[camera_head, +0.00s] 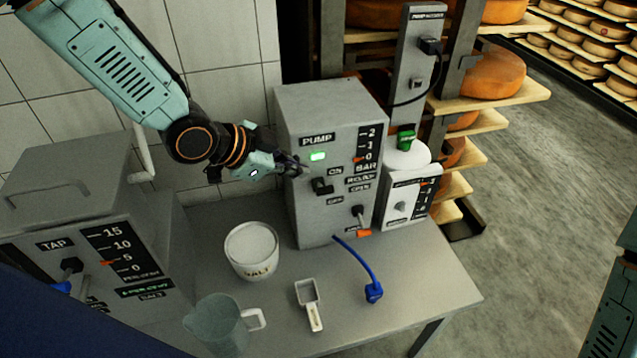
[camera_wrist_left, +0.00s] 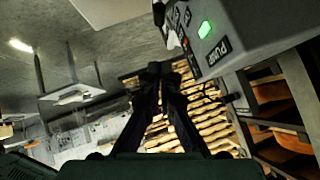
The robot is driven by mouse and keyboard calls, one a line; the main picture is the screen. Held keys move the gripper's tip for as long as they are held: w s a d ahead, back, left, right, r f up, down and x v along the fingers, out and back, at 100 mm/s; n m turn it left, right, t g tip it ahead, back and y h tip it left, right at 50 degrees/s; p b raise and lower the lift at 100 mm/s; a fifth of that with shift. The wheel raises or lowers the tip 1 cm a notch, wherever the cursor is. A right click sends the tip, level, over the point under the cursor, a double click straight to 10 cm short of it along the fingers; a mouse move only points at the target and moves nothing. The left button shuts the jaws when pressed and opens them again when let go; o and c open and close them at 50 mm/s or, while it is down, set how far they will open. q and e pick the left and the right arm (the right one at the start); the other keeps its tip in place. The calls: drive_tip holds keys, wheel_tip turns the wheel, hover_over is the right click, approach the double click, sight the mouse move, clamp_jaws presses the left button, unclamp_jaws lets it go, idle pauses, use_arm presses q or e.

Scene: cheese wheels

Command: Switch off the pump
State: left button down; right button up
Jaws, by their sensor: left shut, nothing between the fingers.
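The grey pump box (camera_head: 302,215) stands at the back of the table, with a lit green lamp (camera_head: 317,156) beside its PUMP label. Its black switch (camera_head: 322,186) sits below the lamp, between the ON and OFF marks; the lever appears to be on the ON side. The pump's lamp also shows in the left wrist view (camera_wrist_left: 204,30). My left gripper (camera_head: 297,168) is shut and empty, close in front of the panel, up and left of the switch. Its fingertips (camera_wrist_left: 161,72) meet in the wrist view. Whether they touch the panel, I cannot tell. My right gripper is not seen.
A TAP box (camera_head: 50,215) stands left, a smaller white box (camera_head: 402,208) right. Cheese shelves (camera_head: 505,95) stand behind.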

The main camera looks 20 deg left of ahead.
sight(329, 188)
use_arm(q)
drive_tip(key=w+f, duration=0.1)
drive_tip(key=f, duration=0.1)
drive_tip(key=w+d+f, duration=0.1)
drive_tip(key=w+f, duration=0.1)
drive_tip(key=f, duration=0.1)
drive_tip(key=w+d+f, duration=0.1)
drive_tip(key=w+f, duration=0.1)
drive_tip(key=f, duration=0.1)
drive_tip(key=shift+d+f, duration=0.1)
drive_tip(key=shift+d, duration=0.15)
drive_tip(key=shift+d, duration=0.1)
drive_tip(key=shift+w+f, duration=0.15)
drive_tip(key=shift+f, duration=0.05)
